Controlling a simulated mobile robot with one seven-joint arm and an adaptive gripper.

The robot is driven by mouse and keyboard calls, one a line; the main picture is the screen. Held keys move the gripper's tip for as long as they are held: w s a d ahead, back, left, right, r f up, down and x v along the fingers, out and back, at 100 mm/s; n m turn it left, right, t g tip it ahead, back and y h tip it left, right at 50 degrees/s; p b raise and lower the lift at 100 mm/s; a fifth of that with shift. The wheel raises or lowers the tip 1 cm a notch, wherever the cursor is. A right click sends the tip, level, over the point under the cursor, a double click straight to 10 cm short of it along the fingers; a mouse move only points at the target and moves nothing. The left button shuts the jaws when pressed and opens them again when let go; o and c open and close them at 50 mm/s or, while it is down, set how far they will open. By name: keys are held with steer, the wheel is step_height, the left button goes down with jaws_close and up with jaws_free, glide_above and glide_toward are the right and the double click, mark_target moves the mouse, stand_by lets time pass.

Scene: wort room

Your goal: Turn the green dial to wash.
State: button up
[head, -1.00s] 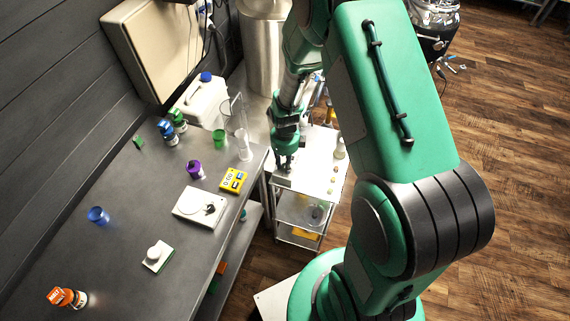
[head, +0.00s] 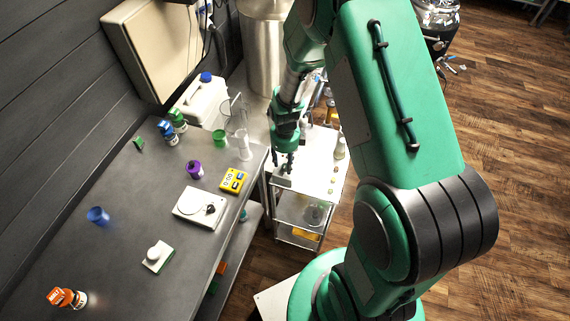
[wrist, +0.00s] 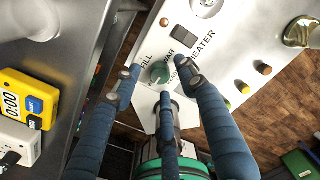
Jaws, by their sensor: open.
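The green dial (wrist: 160,72) is on a pale panel (wrist: 222,42) in the wrist view. The word FILL is readable at its left; other small lettering beside it is too small or covered to read surely. I cannot tell where its pointer stands. My gripper (wrist: 160,88) has three blue fingers, spread open, with tips close around the dial's near side. Whether any fingertip touches the dial is unclear.
A black rocker switch (wrist: 185,35) and the lettering HEATER are beside the dial. Several coloured knobs and a flask (wrist: 302,32) are to the right. The dark bench (head: 130,215) at left holds a yellow timer (head: 233,180), a white scale (head: 200,208) and bottles.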

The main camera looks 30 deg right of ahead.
mark_target(283, 166)
step_height(283, 166, up, 11)
steer(key=shift+f, duration=0.15)
stand_by(0.4)
steer(key=shift+c, duration=0.2)
steer(key=n, duration=0.9)
steer(key=r+n, duration=0.1)
steer(key=n, duration=0.8)
steer(key=a+r+n, duration=0.1)
steer(key=n, duration=0.7)
steer(key=shift+w+n+h+p, duration=0.25)
steer(key=shift+n+h+p, duration=0.05)
steer(key=shift+n+h, duration=0.1)
steer(key=shift+f, duration=0.1)
steer(key=f, duration=0.4)
steer(key=f+b, duration=0.1)
steer(key=f, duration=0.4)
steer(key=d+f, duration=0.1)
steer(key=f, duration=0.3)
steer(key=shift+s+f, duration=0.15)
steer(key=shift+f, duration=0.15)
